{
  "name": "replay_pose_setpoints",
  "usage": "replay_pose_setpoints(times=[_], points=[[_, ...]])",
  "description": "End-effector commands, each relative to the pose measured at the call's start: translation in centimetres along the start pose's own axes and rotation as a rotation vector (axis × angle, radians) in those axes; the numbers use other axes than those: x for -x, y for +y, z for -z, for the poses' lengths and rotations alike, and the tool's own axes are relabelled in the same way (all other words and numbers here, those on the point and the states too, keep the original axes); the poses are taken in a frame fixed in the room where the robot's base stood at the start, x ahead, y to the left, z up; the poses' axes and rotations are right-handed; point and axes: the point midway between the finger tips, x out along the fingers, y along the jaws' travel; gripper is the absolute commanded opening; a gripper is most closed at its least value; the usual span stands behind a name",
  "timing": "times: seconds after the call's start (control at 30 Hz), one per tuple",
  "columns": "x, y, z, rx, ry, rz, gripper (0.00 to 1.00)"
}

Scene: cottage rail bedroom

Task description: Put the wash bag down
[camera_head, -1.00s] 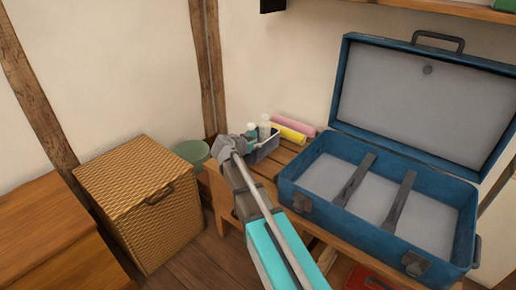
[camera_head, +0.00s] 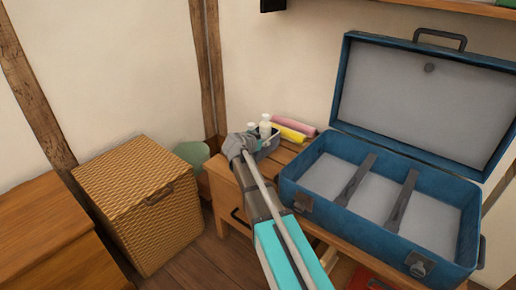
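I cannot surely pick out a wash bag. A rounded green thing (camera_head: 191,153) shows behind the wicker basket, left of the end of my arm; it may be the bag, but its lower part is hidden. My gripper (camera_head: 238,147) is at the grey end of my arm, over the left end of the wooden bench. Its fingers are hidden, so I cannot see whether it is open or holds anything. A small grey-blue container (camera_head: 270,147) with bottles (camera_head: 265,125) stands on the bench just right of my gripper, partly covered by my arm.
An open blue suitcase (camera_head: 285,188) with two dark straps stands on the wooden bench (camera_head: 287,152). Yellow (camera_head: 288,134) and pink (camera_head: 294,125) rolls lie behind the container. The wicker basket (camera_head: 135,205) and a wooden chest (camera_head: 45,225) stand left. Floor shows between basket and bench.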

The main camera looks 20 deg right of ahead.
Motion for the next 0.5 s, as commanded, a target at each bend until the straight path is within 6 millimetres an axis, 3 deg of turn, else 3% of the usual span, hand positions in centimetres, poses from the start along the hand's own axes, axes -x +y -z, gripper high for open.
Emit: replay_pose_setpoints(times=[0.43, 0.5], points=[[0.05, 0.01, 0.02, 0.000, 0.000, 0.000, 0.16], [0.05, 0.01, 0.02, 0.000, 0.000, 0.000, 0.03]])
